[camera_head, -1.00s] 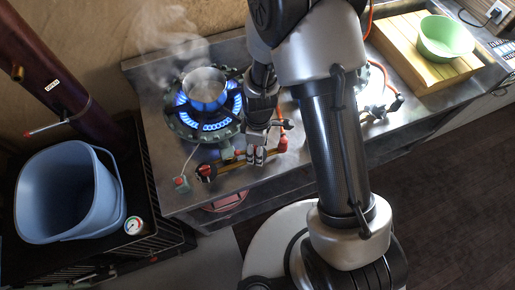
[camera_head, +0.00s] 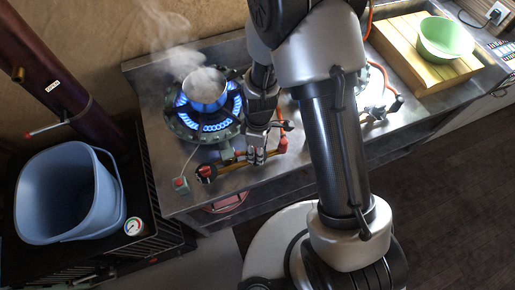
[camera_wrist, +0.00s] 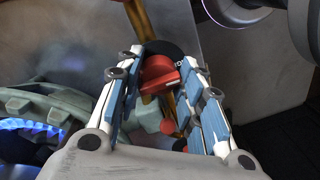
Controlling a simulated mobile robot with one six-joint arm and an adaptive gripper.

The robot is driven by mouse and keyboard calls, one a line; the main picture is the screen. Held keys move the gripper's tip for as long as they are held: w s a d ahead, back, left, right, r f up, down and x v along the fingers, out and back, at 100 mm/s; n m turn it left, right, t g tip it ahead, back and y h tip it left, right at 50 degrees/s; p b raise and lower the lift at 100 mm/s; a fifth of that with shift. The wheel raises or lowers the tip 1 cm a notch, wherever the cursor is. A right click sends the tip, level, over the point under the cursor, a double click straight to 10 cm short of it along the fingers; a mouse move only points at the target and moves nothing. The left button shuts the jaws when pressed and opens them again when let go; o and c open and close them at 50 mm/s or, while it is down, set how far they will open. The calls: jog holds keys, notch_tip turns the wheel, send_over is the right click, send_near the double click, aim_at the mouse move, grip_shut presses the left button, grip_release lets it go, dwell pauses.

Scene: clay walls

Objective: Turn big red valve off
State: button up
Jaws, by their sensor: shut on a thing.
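The red valve knob (camera_wrist: 158,75) shows between my fingers in the wrist view, in front of a black disc with partly hidden white lettering. My gripper (camera_wrist: 158,88) is shut on it, with one blue-padded finger on each side. In the head view my gripper (camera_head: 257,157) is down at the brass pipe in front of the burner, and it hides most of the knob. The gas burner (camera_head: 175,125) has a ring of blue flames, also visible at the left of the wrist view (camera_wrist: 30,125). A steaming pot (camera_head: 204,88) sits on it.
A red-topped fitting (camera_head: 206,170) is at the left end of the pipe. A blue bin (camera_head: 60,195) and a gauge (camera_head: 133,225) stand at the left. A green bowl (camera_head: 445,40) sits on a wooden board (camera_head: 400,50) at the right.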

jog(key=shift+w, duration=0.1)
jog(key=m, duration=0.4)
jog(key=shift+m, duration=0.4)
jog(key=m, duration=0.4)
jog(key=shift+m+t+y, duration=0.3)
jog(key=m, duration=0.4)
jog(key=shift+s+a+m, duration=0.1)
jog(key=shift+s+m, duration=0.1)
jog(key=shift+m, duration=0.1)
jog(key=shift+m+p, duration=0.55)
jog(key=shift+m, duration=1.35)
jog(key=o, duration=1)
jog(key=shift+o, duration=0.2)
